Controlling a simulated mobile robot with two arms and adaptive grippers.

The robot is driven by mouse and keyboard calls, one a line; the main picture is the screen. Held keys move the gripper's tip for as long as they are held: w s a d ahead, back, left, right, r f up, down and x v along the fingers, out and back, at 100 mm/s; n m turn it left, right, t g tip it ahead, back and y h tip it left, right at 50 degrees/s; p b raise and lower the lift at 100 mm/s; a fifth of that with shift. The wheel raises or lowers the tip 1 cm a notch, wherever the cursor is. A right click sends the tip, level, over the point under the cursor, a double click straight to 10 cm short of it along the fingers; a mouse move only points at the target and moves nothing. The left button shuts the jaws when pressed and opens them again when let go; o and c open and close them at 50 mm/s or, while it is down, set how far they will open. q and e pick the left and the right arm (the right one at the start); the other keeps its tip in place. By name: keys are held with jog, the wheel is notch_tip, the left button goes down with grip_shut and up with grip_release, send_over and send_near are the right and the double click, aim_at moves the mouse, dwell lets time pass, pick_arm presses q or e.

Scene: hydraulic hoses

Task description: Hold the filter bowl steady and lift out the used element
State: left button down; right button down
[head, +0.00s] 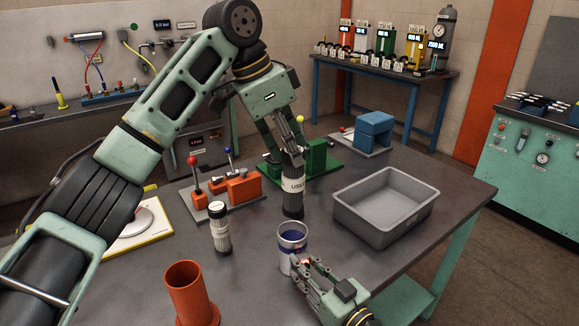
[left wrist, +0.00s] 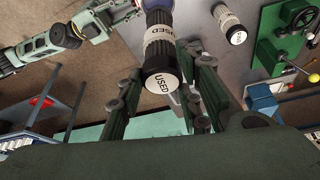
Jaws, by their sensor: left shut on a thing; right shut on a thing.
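The used element (head: 292,203), a dark ribbed cylinder with a white "USED" band, hangs nearly upright from my left gripper (head: 290,155), which is shut on its top. In the left wrist view its white "USED" end cap (left wrist: 161,84) shows between the fingers. The filter bowl (head: 291,240), a cup with a blue and white label, stands upright on the bench. The element's lower end shows just above the bowl's rim in the head view, clear of it. My right gripper (head: 304,268) is shut on the bowl's lower side; its fingers partly hide the bowl.
A similar labelled element (head: 220,230) stands upright left of the bowl. A grey tray (head: 345,211) is to the right, an orange cylinder (head: 190,290) at front left. Lever valves (head: 240,187) and a green vise-like fixture (head: 318,158) stand behind. Bench between bowl and tray is clear.

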jog(key=c, duration=1.3)
grip_release()
jog(key=shift+c, duration=0.2)
jog(key=shift+s, duration=0.1)
